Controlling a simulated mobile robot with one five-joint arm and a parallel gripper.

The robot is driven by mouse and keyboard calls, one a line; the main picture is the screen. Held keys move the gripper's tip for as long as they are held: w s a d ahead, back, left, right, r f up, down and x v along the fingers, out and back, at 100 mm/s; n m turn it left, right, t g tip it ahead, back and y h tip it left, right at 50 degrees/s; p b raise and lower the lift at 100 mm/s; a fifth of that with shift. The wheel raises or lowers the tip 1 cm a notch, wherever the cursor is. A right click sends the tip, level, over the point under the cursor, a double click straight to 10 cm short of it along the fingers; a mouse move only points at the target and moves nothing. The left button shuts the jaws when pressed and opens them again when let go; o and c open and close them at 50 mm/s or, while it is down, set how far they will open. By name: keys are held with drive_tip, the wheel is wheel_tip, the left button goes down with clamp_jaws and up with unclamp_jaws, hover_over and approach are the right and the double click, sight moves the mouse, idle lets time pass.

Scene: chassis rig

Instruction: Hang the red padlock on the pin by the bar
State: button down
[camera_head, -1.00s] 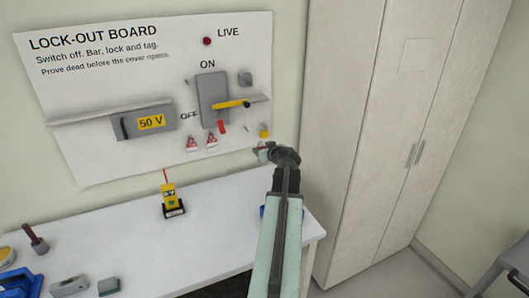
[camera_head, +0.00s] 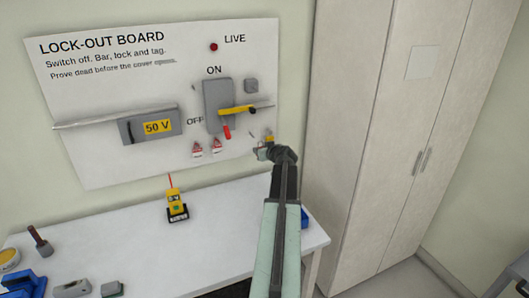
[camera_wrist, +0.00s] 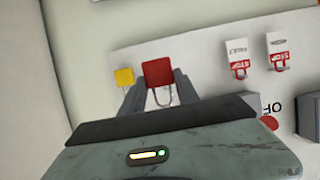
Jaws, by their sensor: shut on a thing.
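The red padlock (camera_wrist: 158,73) is between the fingers of my gripper (camera_wrist: 158,88) in the wrist view, with its shackle toward the palm. My gripper is shut on it. In the head view my gripper (camera_head: 263,153) is at the lower right of the lock-out board (camera_head: 100,110), and the padlock is too small there to make out clearly. A small pin (camera_head: 251,134) seems to stick out just above and left of the gripper. The switch (camera_head: 215,97) has a yellow handle (camera_head: 238,109) pointing right, with a red piece (camera_head: 227,131) below it.
A yellow padlock (camera_wrist: 124,77) hangs beside the red one in the wrist view. Two STOP tags (camera_wrist: 240,55) (camera_wrist: 278,50) hang nearby. A yellow tester (camera_head: 176,206) stands on the bench (camera_head: 215,240) below. A tall cabinet (camera_head: 350,130) is close on the right.

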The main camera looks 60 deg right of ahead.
drive_tip(key=shift+w+d+f, duration=0.1)
drive_tip(key=shift+w+d, duration=0.85)
drive_tip(key=shift+w, duration=0.35)
drive_tip(key=shift+w+d, duration=1)
drive_tip(key=shift+w, duration=0.35)
drive_tip(key=shift+w+d+f, duration=0.1)
drive_tip(key=shift+w+d, duration=0.85)
drive_tip(key=shift+w, duration=0.35)
drive_tip(key=shift+s+a+r, duration=0.1)
drive_tip(key=shift+s+a, duration=0.8)
drive_tip(key=shift+s, duration=0.35)
drive_tip(key=shift+s+a+r, duration=0.1)
drive_tip(key=shift+s+a, duration=0.8)
drive_tip(key=shift+s, duration=0.3)
drive_tip(key=shift+s+a+r, duration=0.1)
drive_tip(key=shift+s+a, duration=0.8)
drive_tip(key=shift+s, duration=0.35)
